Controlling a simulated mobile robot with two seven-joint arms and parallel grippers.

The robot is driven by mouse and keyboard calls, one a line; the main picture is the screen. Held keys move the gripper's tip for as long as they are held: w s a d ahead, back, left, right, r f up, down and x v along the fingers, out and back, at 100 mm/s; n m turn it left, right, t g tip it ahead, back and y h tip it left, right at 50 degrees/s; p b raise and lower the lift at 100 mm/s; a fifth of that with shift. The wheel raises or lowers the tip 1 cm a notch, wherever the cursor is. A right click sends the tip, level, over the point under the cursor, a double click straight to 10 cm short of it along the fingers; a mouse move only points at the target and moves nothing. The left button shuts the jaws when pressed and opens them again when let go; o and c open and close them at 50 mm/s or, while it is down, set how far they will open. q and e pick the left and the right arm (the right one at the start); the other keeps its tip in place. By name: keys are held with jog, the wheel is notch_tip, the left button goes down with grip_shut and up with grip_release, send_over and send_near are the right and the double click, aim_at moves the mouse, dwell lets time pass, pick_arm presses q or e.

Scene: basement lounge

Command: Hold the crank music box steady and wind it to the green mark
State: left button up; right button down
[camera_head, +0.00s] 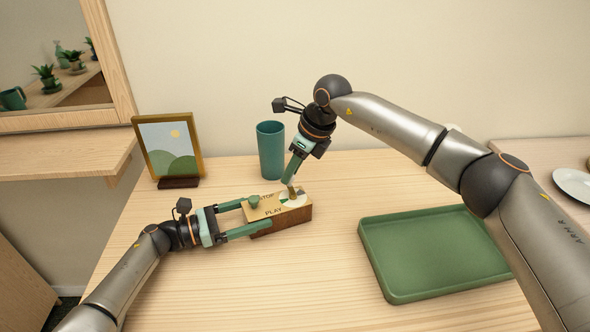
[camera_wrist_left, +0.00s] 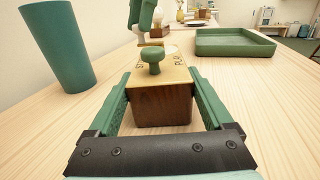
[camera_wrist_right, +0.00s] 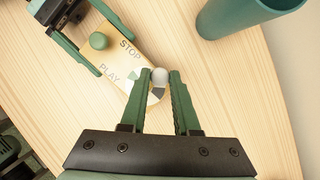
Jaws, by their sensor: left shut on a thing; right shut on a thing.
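The music box (camera_head: 296,217) is a wooden block on the table with STOP and PLAY lettering, a green knob (camera_wrist_right: 98,41) and a round dial (camera_wrist_right: 153,95) with white, green and dark sectors. My left gripper (camera_head: 257,214) is shut on the box, one finger along each long side; the left wrist view shows the box (camera_wrist_left: 162,105) between the fingers. My right gripper (camera_head: 289,182) reaches down from above, its fingertips shut on the pale round crank knob (camera_wrist_right: 160,75) over the dial. The right fingers hide part of the dial, and the crank arm is hard to make out.
A teal cup (camera_head: 270,150) stands behind the box, close to my right gripper. A green tray (camera_head: 430,290) lies to the right. A framed picture (camera_head: 169,148) stands at the back left. The table front is clear.

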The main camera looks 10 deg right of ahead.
jog(key=n+g, duration=0.1)
jog(key=n, duration=0.1)
jog(key=a+n, duration=0.1)
jog(key=n, duration=0.2)
jog(key=shift+a+n+g+y, duration=0.1)
jog(key=shift+n+g+y, duration=0.2)
jog(key=shift+g+y, duration=0.1)
jog(key=shift+s+a+n+g, duration=0.15)
jog(key=shift+n+g, duration=0.2)
jog(key=shift+n, duration=0.5)
jog(key=shift+s+a+n+g, duration=0.1)
jog(key=shift+n+g, duration=0.25)
jog(key=shift+n, duration=0.5)
jog(key=c, duration=0.7)
grip_release()
jog(key=shift+o, duration=0.2)
